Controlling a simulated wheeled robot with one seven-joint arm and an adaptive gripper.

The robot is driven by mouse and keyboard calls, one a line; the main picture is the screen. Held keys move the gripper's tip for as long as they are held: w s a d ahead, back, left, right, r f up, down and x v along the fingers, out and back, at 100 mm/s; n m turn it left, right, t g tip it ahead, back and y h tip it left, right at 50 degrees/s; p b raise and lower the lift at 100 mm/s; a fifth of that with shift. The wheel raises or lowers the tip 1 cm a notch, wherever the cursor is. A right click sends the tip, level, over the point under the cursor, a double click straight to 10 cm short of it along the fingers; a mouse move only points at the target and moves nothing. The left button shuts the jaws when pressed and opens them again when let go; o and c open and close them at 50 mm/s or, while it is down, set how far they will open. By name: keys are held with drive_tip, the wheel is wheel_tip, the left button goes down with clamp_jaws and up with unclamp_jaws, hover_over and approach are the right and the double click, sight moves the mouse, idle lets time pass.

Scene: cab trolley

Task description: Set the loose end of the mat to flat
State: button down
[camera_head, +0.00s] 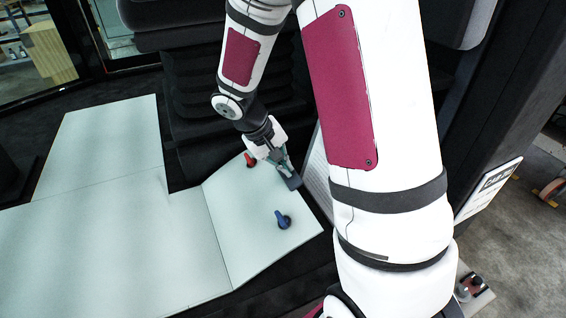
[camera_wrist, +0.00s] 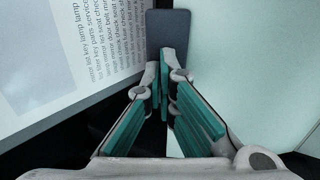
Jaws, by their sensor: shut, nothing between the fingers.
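The mat (camera_head: 120,235) is pale green-grey, in wide panels on a dark floor. Its loose end (camera_head: 245,220) is the right-hand panel, set at an angle to the rest along a crease and apparently raised. A dark grey tab (camera_head: 292,182) sits at its right edge; the tab also shows in the wrist view (camera_wrist: 168,30). My gripper (camera_head: 284,168) is shut and empty, its fingertips (camera_wrist: 168,72) right at the tab. Whether they touch it is unclear. The mat's pale surface fills the right of the wrist view (camera_wrist: 245,60).
A red knob-like piece (camera_head: 250,160) and a blue one (camera_head: 283,221) are on the loose end. A white printed panel (camera_wrist: 70,60) stands close left of my fingers in the wrist view. A dark seat-like block (camera_head: 215,90) is behind. My arm hides much of the right side.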

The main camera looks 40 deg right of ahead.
drive_tip(key=shift+s+d+f+y, duration=0.1)
drive_tip(key=shift+d+f+y, duration=0.3)
drive_tip(key=shift+d+f, duration=0.15)
drive_tip(key=d+f+y, duration=0.1)
drive_tip(key=f, duration=0.1)
drive_tip(key=d+f+y+p, duration=0.1)
drive_tip(key=f, duration=0.2)
drive_tip(key=d+f+y+p, duration=0.1)
drive_tip(key=f, duration=0.1)
drive_tip(key=shift+s+d+f+t, duration=0.1)
drive_tip(key=shift+s+f+t, duration=0.15)
drive_tip(key=shift+s+t, duration=0.15)
drive_tip(key=shift+w+f+y, duration=0.1)
drive_tip(key=shift+f+y, duration=0.2)
drive_tip(key=shift+f, duration=0.45)
drive_tip(key=shift+s+d+f+b, duration=0.1)
drive_tip(key=shift+d+f+b, duration=0.1)
drive_tip(key=shift+f, duration=0.3)
drive_tip(key=shift+s+d+f+b, duration=0.1)
drive_tip(key=shift+f+b, duration=0.05)
drive_tip(key=shift+f, duration=0.3)
wheel_tip(320, 180, up, 15)
drive_tip(key=p, duration=0.5)
drive_tip(key=shift+w+f, duration=0.15)
